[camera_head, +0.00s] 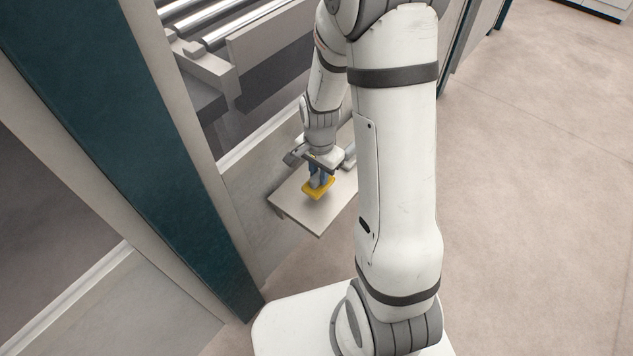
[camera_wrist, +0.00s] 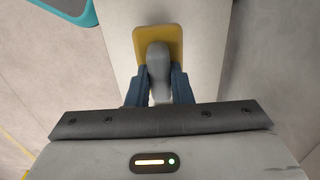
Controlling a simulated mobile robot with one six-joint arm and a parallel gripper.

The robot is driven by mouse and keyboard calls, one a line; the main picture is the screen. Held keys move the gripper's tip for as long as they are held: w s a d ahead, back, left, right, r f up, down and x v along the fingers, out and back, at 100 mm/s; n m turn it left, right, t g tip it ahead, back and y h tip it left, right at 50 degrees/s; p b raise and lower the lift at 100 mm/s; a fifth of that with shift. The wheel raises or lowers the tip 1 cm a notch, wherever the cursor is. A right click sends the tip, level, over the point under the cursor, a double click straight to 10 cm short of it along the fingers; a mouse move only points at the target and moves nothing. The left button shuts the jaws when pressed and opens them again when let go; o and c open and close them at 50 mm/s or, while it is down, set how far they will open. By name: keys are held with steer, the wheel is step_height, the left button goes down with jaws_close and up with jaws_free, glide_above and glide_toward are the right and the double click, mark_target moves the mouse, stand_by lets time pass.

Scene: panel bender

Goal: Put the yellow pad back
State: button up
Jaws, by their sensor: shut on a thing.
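The yellow pad (camera_head: 318,190) is at a small grey shelf (camera_head: 311,216) on the machine's side; I cannot tell whether it touches the shelf. In the wrist view the yellow pad (camera_wrist: 174,36) lies beyond a grey handle (camera_wrist: 158,66) that rises from it. My gripper (camera_head: 320,176) points down over the shelf, its blue fingers shut on the grey handle of the pad. In the wrist view my gripper (camera_wrist: 159,85) has one finger on each side of the handle. The fingers and handle hide part of the pad.
The shelf (camera_wrist: 116,50) is bare around the pad. A teal machine post (camera_head: 130,140) stands left of the shelf, and rollers (camera_head: 225,20) lie above it. A teal-edged thing (camera_wrist: 75,8) shows at the wrist view's top left. Open floor (camera_head: 530,200) lies to the right.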

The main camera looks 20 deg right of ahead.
mark_target(319, 173)
step_height(319, 173, down, 3)
steer(key=shift+f, duration=0.2)
jaws_close()
steer(key=o, duration=0.9)
jaws_free()
step_height(319, 173, up, 11)
steer(key=shift+r+p, duration=0.1)
steer(key=shift+p, duration=0.6)
steer(key=shift+s+r, duration=0.1)
steer(key=shift+r, duration=0.55)
steer(key=s+r+n, duration=0.3)
steer(key=s+r, duration=0.1)
steer(key=s+r+n+t, duration=0.1)
steer(key=s+r+n, duration=0.3)
steer(key=s, duration=0.1)
steer(key=s+r+n+t, duration=0.1)
steer(key=s+r+n, duration=0.2)
steer(key=s+r, duration=0.1)
steer(key=shift+s+a+r+n, duration=0.25)
steer(key=shift+s+r+n, duration=0.05)
steer(key=shift+r+n, duration=0.1)
